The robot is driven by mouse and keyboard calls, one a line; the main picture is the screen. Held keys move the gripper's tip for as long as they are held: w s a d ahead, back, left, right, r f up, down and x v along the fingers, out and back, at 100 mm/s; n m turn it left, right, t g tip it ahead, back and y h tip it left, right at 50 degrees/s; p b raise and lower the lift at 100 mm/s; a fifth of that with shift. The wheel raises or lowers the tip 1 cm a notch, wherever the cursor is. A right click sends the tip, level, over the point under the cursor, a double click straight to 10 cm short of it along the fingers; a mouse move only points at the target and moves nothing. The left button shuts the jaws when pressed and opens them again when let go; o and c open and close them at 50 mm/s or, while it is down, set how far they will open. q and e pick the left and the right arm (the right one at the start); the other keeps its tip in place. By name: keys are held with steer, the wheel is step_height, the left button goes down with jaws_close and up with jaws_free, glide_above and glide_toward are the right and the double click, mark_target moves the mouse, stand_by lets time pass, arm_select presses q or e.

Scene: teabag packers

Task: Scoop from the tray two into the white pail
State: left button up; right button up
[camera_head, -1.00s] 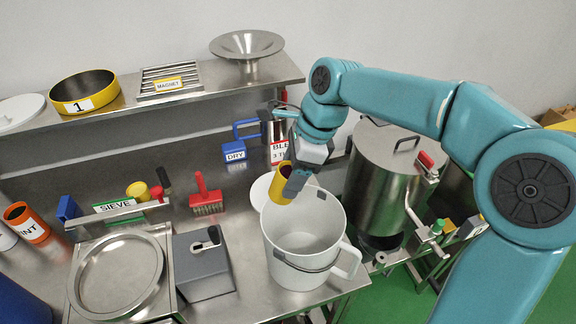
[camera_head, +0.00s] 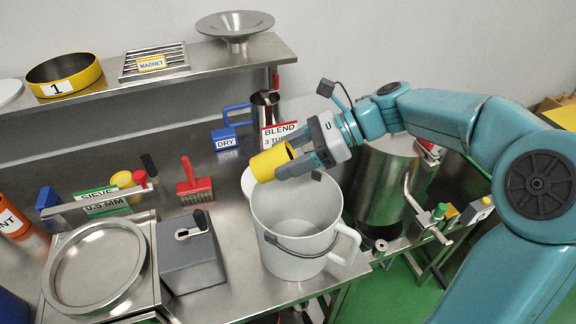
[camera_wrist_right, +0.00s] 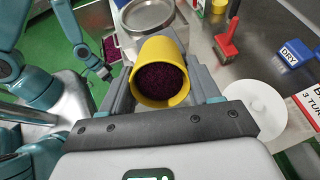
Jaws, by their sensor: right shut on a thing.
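My right gripper (camera_head: 292,165) is shut on a yellow scoop cup (camera_head: 266,162). The cup is tilted, its mouth turned toward my wrist. The right wrist view shows dark purple grains (camera_wrist_right: 162,84) inside it. The white pail (camera_head: 298,248) stands upright on the steel bench, its handle to the right; the cup is above its back left rim. The pail's floor looks pale and bare where visible. In the right wrist view, a teal arm with a small dark end, seemingly my left gripper (camera_wrist_right: 104,72), shows at left; its jaws are unclear. Tray two cannot be identified.
A grey box (camera_head: 190,258), a round steel sieve (camera_head: 62,290) and a red brush (camera_head: 194,188) are left of the pail. A steel drum (camera_head: 385,185) stands to the right. Behind are a blue-handled jug (camera_head: 265,106), signs and a shelf (camera_head: 200,78).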

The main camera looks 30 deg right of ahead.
steer(key=t+y+b, duration=0.1)
steer(key=y+b, duration=0.1)
steer(key=t+y+b, duration=0.1)
steer(key=y+b, duration=0.1)
steer(key=b, duration=0.1)
steer(key=d+t+y+b, duration=0.1)
steer(key=y+b, duration=0.1)
steer(key=b, duration=0.1)
steer(key=shift+s+d+f, duration=0.1)
steer(key=shift+s+f, duration=0.15)
steer(key=shift+s, duration=0.05)
steer(key=shift+d+r+t+y+b, duration=0.1)
steer(key=shift+d+t+y+b, duration=0.1)
steer(key=shift+t+y+b, duration=0.5)
steer(key=shift+s+d+r+y, duration=0.1)
steer(key=shift+s+y, duration=0.05)
steer(key=shift+y, duration=0.45)
steer(key=shift+r+y, duration=0.2)
steer(key=shift+y, duration=0.1)
steer(key=shift+d, duration=0.1)
